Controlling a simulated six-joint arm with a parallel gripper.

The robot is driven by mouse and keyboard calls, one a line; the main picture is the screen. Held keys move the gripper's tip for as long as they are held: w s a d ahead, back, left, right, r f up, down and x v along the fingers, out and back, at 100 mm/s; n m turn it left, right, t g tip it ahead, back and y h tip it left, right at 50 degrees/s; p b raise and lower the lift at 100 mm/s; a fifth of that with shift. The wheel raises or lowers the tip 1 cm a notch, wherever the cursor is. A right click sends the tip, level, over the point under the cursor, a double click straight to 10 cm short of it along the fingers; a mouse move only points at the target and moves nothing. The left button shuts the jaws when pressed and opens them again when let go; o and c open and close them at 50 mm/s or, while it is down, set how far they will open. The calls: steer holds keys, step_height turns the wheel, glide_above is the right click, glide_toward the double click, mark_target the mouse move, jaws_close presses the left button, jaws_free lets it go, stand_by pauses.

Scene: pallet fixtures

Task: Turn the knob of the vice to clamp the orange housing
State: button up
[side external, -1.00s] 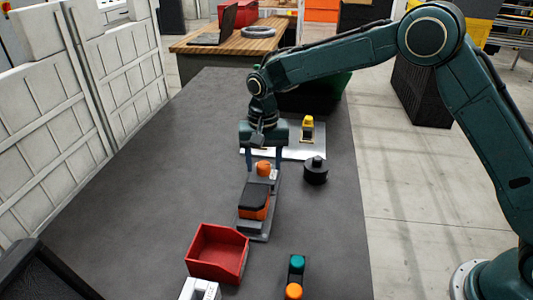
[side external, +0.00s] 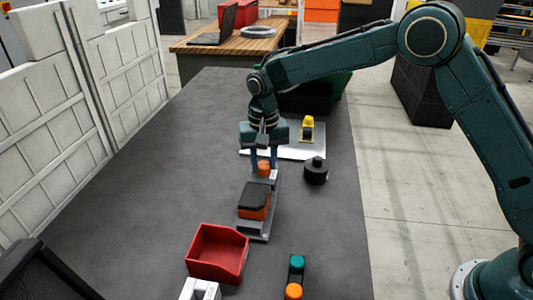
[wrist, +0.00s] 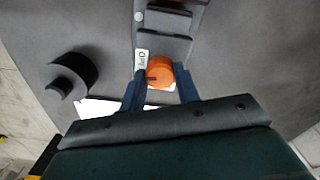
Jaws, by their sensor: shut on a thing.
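The grey vice (side external: 262,229) lies lengthwise on the dark table in the side view. The orange housing (side external: 255,210), with a black top, sits on it toward the near end. The orange knob (side external: 264,168) is at the vice's far end. My gripper (side external: 263,174) points down over that end, with one finger on each side of the knob, shut on it. In the wrist view the knob (wrist: 160,72) shows between the two fingertips (wrist: 160,84), beside a small white label with a dark mark. The contact faces are partly hidden.
A black round part (side external: 316,171) stands close to the right of the vice. A yellow-and-black item (side external: 307,129) stands on a pale plate (side external: 312,153) behind. A red bin (side external: 218,252) and a button box (side external: 296,275) are in front. The table's left side is clear.

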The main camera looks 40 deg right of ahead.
mark_target(264, 164)
steer(key=n, duration=0.8)
steer(key=shift+n, duration=0.3)
steer(key=n, duration=0.4)
steer(key=shift+w+n, duration=0.1)
steer(key=shift+n, duration=1.8)
steer(key=o, duration=1)
steer(key=shift+c, duration=0.2)
steer(key=shift+d, duration=0.1)
step_height(264, 164, up, 14)
